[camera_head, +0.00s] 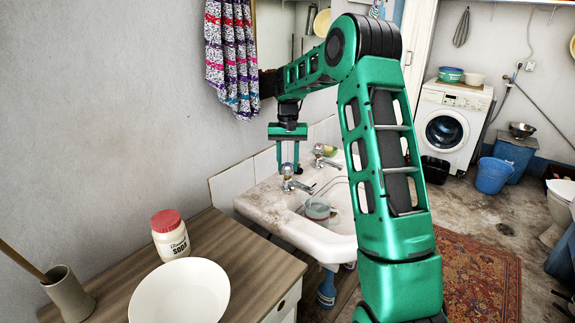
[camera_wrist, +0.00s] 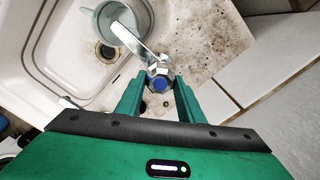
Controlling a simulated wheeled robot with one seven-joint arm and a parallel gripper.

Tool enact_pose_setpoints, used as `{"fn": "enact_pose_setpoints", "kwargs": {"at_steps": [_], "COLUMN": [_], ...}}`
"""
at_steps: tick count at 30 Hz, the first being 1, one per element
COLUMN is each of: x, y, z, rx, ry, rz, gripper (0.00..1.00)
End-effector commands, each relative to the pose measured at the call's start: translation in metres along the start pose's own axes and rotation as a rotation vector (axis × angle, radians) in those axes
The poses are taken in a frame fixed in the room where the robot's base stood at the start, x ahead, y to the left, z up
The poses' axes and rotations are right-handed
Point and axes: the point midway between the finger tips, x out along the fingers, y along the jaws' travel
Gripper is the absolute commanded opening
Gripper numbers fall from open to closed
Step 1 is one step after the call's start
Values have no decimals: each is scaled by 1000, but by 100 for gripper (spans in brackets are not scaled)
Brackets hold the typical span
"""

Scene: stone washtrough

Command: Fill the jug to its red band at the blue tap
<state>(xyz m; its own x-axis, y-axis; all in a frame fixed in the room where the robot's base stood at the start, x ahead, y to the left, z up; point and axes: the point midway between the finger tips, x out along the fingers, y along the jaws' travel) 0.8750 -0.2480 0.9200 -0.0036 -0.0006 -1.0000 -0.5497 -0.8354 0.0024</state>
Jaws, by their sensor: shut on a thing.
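The blue tap (camera_head: 289,184) stands on the near rim of the sink; its chrome knob with a blue cap (camera_wrist: 160,84) shows in the wrist view. My gripper (camera_head: 288,167) points down over this tap and is shut on its knob, one finger on each side (camera_wrist: 158,94). The translucent grey jug (camera_head: 317,209) stands in the basin, and its open top also shows in the wrist view (camera_wrist: 137,20). The tap's spout reaches over the jug's rim.
The white sink (camera_head: 262,208) has a second tap (camera_head: 321,152) farther back. A wooden counter (camera_head: 228,243) in front holds a white bowl (camera_head: 180,294), a red-lidded soda jar (camera_head: 169,236) and a beige pot (camera_head: 66,292). A striped cloth (camera_head: 232,55) hangs near my arm.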

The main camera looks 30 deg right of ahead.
Motion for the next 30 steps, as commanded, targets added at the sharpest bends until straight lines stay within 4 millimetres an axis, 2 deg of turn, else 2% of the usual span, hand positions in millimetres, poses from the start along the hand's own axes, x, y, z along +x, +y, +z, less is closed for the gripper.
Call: {"fn": "enact_pose_setpoints", "kwargs": {"at_steps": [1,9,10,12,23,26,30], "x": [-2,-2,-2,-2,-4,-14,-38], "y": [-5,-6,-6,-5,-3,-3,-4], "z": [-1,-1,-1,-1,-1,-2,-2], "rx": [-23,-34,-34,-33,-27,-27,-28], "ry": [6,8,8,7,5,6,8], "rz": [-5,-6,-6,-6,-3,-3,-3], "gripper": [12,12,37,53,53,53,53]}}
